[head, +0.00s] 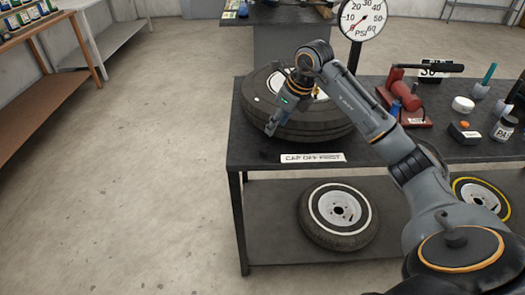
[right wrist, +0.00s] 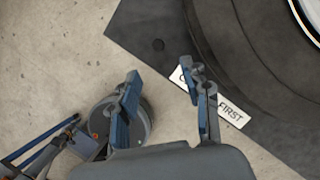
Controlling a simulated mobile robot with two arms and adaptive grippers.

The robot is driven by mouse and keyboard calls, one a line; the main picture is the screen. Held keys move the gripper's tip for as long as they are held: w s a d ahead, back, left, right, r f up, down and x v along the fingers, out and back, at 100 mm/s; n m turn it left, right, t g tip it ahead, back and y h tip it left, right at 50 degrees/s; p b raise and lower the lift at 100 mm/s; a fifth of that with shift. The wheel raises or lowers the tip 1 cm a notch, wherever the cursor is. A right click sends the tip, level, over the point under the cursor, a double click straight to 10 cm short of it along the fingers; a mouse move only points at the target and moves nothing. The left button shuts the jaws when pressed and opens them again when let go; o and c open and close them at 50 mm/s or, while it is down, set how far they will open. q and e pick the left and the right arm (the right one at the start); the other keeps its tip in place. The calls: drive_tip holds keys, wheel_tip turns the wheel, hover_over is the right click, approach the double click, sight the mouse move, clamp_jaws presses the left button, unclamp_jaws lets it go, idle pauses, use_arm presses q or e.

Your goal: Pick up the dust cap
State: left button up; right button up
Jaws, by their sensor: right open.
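A small dark round piece, which looks like the dust cap (right wrist: 158,45), lies on the dark table top near its corner in the right wrist view. In the head view a faint dark spot, probably the same cap (head: 264,153), shows near the table's front left edge, left of the label. My right gripper (head: 269,129) hangs over the front left of the tire, pointing down. In the right wrist view its two fingers (right wrist: 166,95) are apart with nothing between them. The cap lies beyond the fingertips, not touched. My left gripper is not in view.
A large tire (head: 300,128) lies flat on the table (head: 240,158), right beside the gripper. A white "CAP OFF FIRST" label (head: 312,158) is at the front edge. A pressure gauge (head: 361,18) stands behind. A red tool (head: 400,100) and small containers are at the right.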

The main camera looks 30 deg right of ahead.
hover_over(263, 149)
drive_tip(key=s+d, duration=0.1)
drive_tip(key=s, duration=0.1)
wheel_tip(263, 149, down, 6)
drive_tip(key=shift+s+r+p, duration=0.1)
drive_tip(key=shift+p, duration=0.2)
drive_tip(key=p+x, duration=0.1)
drive_tip(key=x, duration=0.3)
drive_tip(key=shift+a, duration=0.15)
drive_tip(key=shift+f, duration=0.7)
drive_tip(key=c, duration=0.9)
